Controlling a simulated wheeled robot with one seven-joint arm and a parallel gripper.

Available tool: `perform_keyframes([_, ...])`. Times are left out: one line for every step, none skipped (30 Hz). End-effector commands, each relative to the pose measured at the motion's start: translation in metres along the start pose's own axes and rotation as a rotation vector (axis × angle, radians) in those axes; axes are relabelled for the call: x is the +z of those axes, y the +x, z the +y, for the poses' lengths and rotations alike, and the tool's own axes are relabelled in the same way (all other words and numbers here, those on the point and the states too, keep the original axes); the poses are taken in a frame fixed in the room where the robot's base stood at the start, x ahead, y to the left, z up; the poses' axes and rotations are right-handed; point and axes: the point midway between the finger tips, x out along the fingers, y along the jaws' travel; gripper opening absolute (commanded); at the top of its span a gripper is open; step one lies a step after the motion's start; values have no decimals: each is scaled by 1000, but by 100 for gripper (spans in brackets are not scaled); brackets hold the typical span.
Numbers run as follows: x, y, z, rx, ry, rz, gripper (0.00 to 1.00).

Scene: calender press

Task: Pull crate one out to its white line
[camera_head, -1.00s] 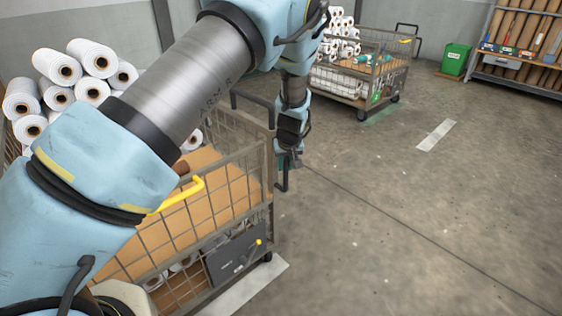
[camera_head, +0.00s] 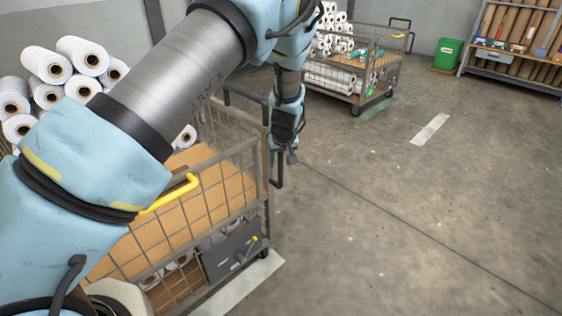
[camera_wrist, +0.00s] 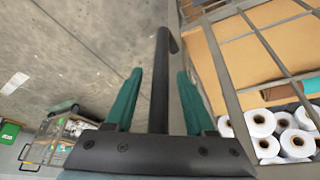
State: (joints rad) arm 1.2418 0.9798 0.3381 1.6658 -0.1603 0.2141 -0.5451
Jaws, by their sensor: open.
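The near wire-mesh crate (camera_head: 215,198) stands on wheels at the left, partly hidden behind my arm. I see no number on it, so I cannot tell if it is crate one. A black bar handle (camera_head: 278,178) stands at its right end. My gripper (camera_head: 282,155) is at that handle, pointing down. In the wrist view my gripper (camera_wrist: 159,75) is open, its two teal fingers on either side of the black handle bar (camera_wrist: 161,85), with gaps on both sides. A white floor line (camera_head: 240,286) lies by the near crate's front right wheel.
A second wire crate (camera_head: 350,80) with white rolls stands at the back, with another white line (camera_head: 430,129) to its right. A green bin (camera_head: 447,54) and a shelf rack (camera_head: 515,45) stand at the back right. The floor at right is clear.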

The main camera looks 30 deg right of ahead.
Motion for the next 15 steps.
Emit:
perform_keyframes([0, -5, 1, 1, 0, 1, 55])
perform_keyframes([-1, -9, 1, 2, 0, 1, 55])
perform_keyframes([0, -15, 1, 2, 1, 1, 55])
perform_keyframes([0, -20, 2, 2, 1, 1, 55])
perform_keyframes([0, -26, 2, 3, 1, 1, 55])
perform_keyframes([0, -34, 2, 3, 1, 1, 55])
perform_keyframes([0, -41, 2, 3, 1, 2, 55])
perform_keyframes([-1, -47, 2, 4, 1, 3, 55])
perform_keyframes([0, -55, 2, 3, 1, 2, 55])
perform_keyframes([0, -61, 2, 3, 1, 2, 55])
perform_keyframes([0, -67, 2, 3, 2, 2, 55])
perform_keyframes([0, -74, 2, 4, 2, 2, 55])
perform_keyframes([0, -79, 2, 3, 2, 2, 55])
perform_keyframes([0, -83, 2, 3, 2, 2, 55])
perform_keyframes([0, -89, 1, 3, 2, 2, 55])
